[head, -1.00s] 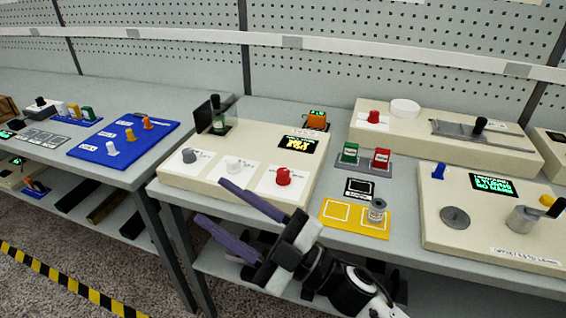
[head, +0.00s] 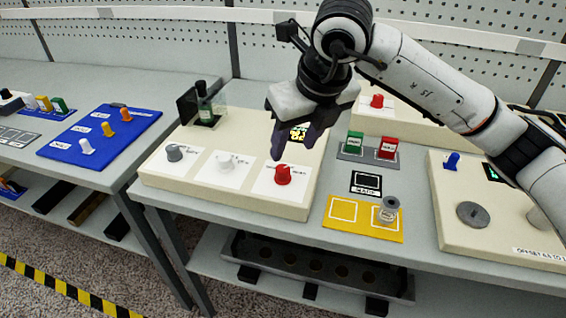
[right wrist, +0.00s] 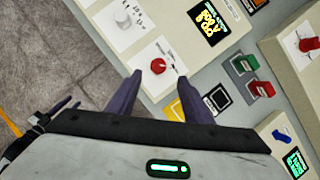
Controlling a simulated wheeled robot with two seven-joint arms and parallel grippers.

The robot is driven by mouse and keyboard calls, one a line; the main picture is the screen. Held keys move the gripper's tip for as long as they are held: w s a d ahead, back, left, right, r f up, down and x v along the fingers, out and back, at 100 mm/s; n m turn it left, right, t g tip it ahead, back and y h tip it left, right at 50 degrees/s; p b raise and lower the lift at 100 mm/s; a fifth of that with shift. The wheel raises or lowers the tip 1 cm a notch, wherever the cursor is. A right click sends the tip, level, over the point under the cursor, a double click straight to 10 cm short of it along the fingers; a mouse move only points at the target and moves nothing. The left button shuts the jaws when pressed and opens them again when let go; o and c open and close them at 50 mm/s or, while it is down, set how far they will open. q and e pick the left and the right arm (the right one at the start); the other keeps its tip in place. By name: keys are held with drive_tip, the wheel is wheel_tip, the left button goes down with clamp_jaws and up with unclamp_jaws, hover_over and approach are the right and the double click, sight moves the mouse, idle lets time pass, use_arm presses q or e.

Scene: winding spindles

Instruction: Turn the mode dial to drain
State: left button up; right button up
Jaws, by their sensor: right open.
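A cream panel (head: 232,198) carries a grey knob (head: 174,152), a white knob (head: 226,162) and a red knob (head: 283,174) in a row on white label plates. Their small labels are unreadable, so I cannot tell which is the mode dial. My right gripper (head: 293,147) is open and empty, above and just behind the red knob, fingers pointing down. In the right wrist view its fingers (right wrist: 147,70) frame the near side of the red knob (right wrist: 158,72), apart from it.
A lit display (head: 300,133) is partly behind my gripper.

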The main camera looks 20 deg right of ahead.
sight(284, 169)
drive_tip(key=p+x, duration=0.1)
drive_tip(key=x, duration=0.8)
drive_tip(key=shift+a+f, duration=0.1)
drive_tip(key=shift+f, duration=0.05)
drive_tip(key=shift+c, duration=0.3)
drive_tip(key=c, duration=1)
